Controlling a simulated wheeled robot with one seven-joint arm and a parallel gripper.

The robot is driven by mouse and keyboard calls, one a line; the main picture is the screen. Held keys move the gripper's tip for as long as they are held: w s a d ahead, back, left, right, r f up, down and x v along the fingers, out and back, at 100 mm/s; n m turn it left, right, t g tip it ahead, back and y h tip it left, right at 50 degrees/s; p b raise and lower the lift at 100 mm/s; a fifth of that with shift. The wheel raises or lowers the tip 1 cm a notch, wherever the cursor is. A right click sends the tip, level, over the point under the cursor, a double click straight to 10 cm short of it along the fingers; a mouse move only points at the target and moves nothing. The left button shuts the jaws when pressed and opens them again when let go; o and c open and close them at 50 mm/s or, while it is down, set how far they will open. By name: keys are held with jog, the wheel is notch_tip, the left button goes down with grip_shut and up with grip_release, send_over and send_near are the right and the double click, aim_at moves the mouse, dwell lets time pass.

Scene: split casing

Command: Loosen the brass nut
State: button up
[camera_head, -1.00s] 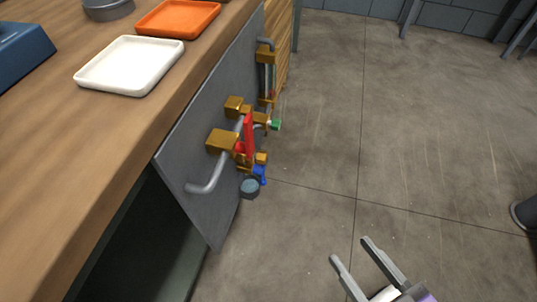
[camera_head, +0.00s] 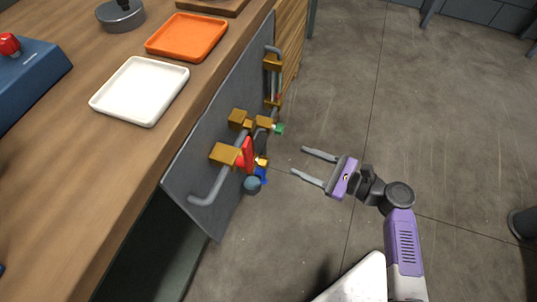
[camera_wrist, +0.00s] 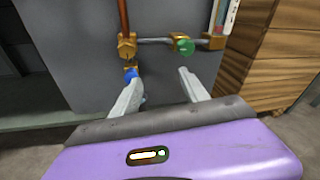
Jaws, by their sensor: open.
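Several brass fittings sit on pipework on a grey upright panel (camera_head: 190,160) at the counter's side. They include a large block (camera_head: 226,154), another block (camera_head: 238,118) and a smaller fitting (camera_head: 262,161) low down near a blue handle (camera_head: 261,174). I cannot tell for certain which is the brass nut.
A red handle (camera_head: 248,154) and a green knob (camera_head: 279,129) stick out from the pipework; the green knob (camera_wrist: 184,46) also shows in the wrist view. The wooden counter (camera_head: 72,190) carries a white tray (camera_head: 140,92) and an orange tray (camera_head: 187,37).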

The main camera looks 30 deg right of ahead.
aim_at(262, 161)
jog(key=w+a+r+m+y+b, duration=0.2)
jog(key=w+a+y, duration=0.1)
jog(key=a, duration=0.5)
jog(key=shift+w+a, duration=0.25)
jog(key=shift+w, duration=0.3)
jog(key=shift+c, duration=0.4)
grip_shut()
